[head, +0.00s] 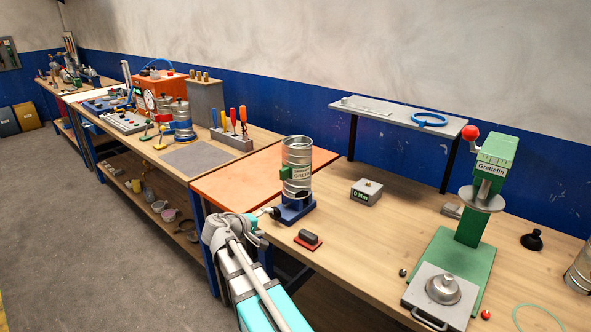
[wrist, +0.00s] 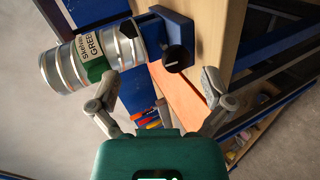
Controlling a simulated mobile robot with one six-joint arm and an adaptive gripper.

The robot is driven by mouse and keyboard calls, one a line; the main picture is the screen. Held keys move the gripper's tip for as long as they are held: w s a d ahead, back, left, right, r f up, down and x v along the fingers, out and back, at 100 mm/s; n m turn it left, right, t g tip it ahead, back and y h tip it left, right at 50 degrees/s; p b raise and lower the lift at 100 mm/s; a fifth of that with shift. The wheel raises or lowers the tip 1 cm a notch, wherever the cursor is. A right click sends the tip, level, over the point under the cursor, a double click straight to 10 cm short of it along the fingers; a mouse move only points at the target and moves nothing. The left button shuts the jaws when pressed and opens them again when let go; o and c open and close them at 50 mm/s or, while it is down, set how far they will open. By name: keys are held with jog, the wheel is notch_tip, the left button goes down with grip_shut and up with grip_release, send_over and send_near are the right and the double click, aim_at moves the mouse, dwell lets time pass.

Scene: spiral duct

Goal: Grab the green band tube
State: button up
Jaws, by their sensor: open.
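The green band tube (head: 297,158) is a ribbed silver spiral duct with a green band and a label. It stands upright in a blue stand (head: 295,209) on the wooden bench. In the wrist view the tube (wrist: 88,58) lies sideways at upper left, with the blue stand (wrist: 180,60) at its right end. My gripper (head: 268,212) is low beside the stand, on its left. In the wrist view my gripper (wrist: 160,85) has its fingers spread wide with nothing between them. The left fingertip overlaps the tube's lower edge in the picture; contact cannot be told.
A red-based block (head: 308,239) and a grey "0 Nm" box (head: 366,193) sit near the stand. A green press (head: 470,235) stands at right. An orange mat (head: 245,178) lies behind my gripper.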

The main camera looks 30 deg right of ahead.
aim_at(283, 177)
jog(key=w+r+n+t+h, duration=0.2)
jog(key=w+r+t+h, duration=0.1)
jog(key=w+r, duration=0.2)
notch_tip(283, 177, up, 2)
jog(key=shift+w+h, duration=0.4)
jog(key=x, duration=0.8)
jog(key=shift+d, duration=0.25)
jog(key=shift+d, duration=0.1)
jog(key=shift+r+x, duration=0.15)
jog(key=shift+x, duration=1.1)
jog(key=shift+r+x, duration=0.1)
jog(key=shift+x, duration=1.2)
jog(key=shift+s, duration=0.1)
jog(key=shift+c, duration=0.3)
